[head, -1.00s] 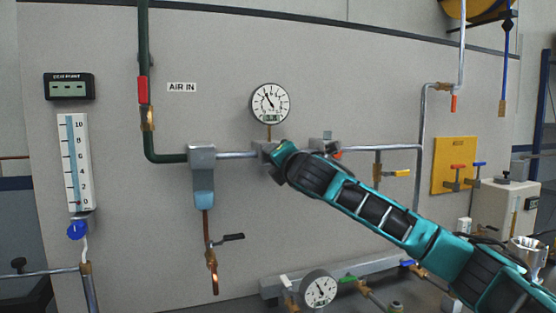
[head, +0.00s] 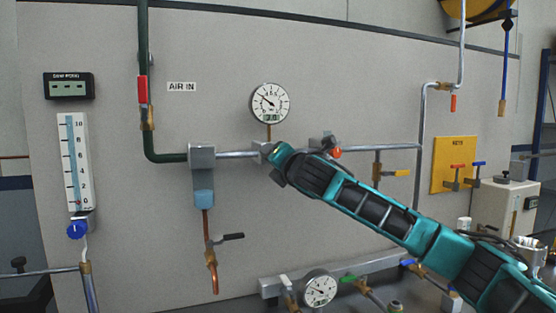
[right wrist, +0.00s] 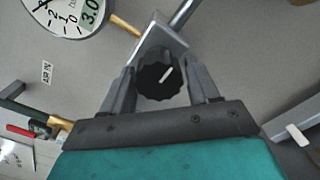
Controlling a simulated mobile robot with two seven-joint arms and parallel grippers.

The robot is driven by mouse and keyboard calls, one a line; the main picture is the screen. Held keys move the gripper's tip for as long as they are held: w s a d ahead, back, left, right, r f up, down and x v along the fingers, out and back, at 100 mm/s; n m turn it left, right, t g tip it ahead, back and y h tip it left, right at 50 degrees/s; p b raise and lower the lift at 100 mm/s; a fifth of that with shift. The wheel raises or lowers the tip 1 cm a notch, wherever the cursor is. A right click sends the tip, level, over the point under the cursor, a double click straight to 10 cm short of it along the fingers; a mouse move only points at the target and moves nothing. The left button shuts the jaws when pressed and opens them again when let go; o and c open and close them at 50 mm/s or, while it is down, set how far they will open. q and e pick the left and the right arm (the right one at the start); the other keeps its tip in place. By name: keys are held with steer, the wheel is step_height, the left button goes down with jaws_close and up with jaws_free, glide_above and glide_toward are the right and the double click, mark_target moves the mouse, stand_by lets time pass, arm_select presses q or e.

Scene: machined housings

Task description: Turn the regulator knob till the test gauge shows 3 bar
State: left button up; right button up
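The regulator knob (right wrist: 158,80) is black, ribbed, with a white mark pointing up and right in the right wrist view. My right gripper (right wrist: 160,82) has one finger on each side of it and looks shut on it; in the head view its tip hides the knob. A round white gauge (head: 270,103) stands above the regulator, its needle pointing up and left. In the right wrist view this gauge (right wrist: 62,12) is partly cut off; its display reads about 3.0. A second round gauge (head: 319,289) sits low at the manifold. My left gripper is out of view.
A grey filter unit (head: 202,157) hangs left of the regulator on the pipe. A red-tipped fitting (head: 335,153) and a yellow-handled valve (head: 396,173) are to the right. The manifold (head: 375,265) with several valves runs below. The panel between is clear.

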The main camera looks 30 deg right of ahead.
steer(key=shift+o, duration=1)
steer(key=shift+s, duration=0.1)
steer(key=b+v, duration=0.1)
steer(key=v, duration=1.1)
steer(key=shift+s+b, duration=0.35)
steer(key=shift+b, duration=0.05)
steer(key=shift+a, duration=0.1)
